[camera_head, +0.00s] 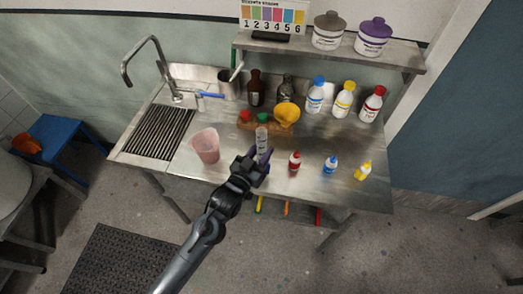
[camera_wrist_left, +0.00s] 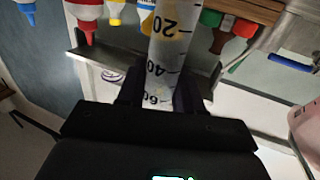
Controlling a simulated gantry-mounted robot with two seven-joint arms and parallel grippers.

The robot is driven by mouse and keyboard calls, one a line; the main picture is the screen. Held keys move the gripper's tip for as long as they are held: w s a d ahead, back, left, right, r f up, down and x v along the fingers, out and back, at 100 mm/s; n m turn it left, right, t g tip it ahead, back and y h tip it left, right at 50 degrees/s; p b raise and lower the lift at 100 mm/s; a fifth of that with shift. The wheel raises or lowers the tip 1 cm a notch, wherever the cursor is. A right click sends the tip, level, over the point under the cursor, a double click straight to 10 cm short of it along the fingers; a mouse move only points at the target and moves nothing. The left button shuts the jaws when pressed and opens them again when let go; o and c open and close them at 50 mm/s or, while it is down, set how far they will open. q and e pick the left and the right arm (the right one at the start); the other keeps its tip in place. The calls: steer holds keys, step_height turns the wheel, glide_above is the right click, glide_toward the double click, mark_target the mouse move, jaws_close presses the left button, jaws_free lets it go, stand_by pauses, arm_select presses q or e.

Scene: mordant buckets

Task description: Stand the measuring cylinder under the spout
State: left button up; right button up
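The measuring cylinder (camera_head: 262,139) is clear with dark graduation marks and stands out near the middle of the steel counter in the head view. My left gripper (camera_head: 257,160) reaches it from the front. In the left wrist view the cylinder (camera_wrist_left: 168,45) shows numbers 20, 40 and 60, and the gripper's fingers (camera_wrist_left: 160,92) close on its two sides. Whether its base touches the counter cannot be told. My right gripper is not in view.
A pink beaker (camera_head: 206,146) stands between the cylinder and the drain area. A yellow funnel (camera_head: 286,116) and a wooden rack (camera_head: 256,127) are behind the cylinder. Small dropper bottles (camera_head: 294,162) stand to its right. Larger bottles (camera_head: 315,97) line the back.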

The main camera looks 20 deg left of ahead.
arm_select(q)
steer(key=o, duration=0.4)
steer(key=shift+o, duration=0.2)
steer(key=shift+r, duration=0.1)
steer(key=s+f+g, duration=0.3)
steer(key=s+g, duration=0.1)
steer(key=s, duration=0.5)
steer(key=s+a+f+g, duration=0.1)
steer(key=s+f+g, duration=0.2)
steer(key=s, duration=0.7)
steer(key=s+a+f+m+g+y, duration=0.1)
steer(key=s+f+g, duration=0.2)
steer(key=s+g, duration=0.4)
steer(key=s, duration=0.3)
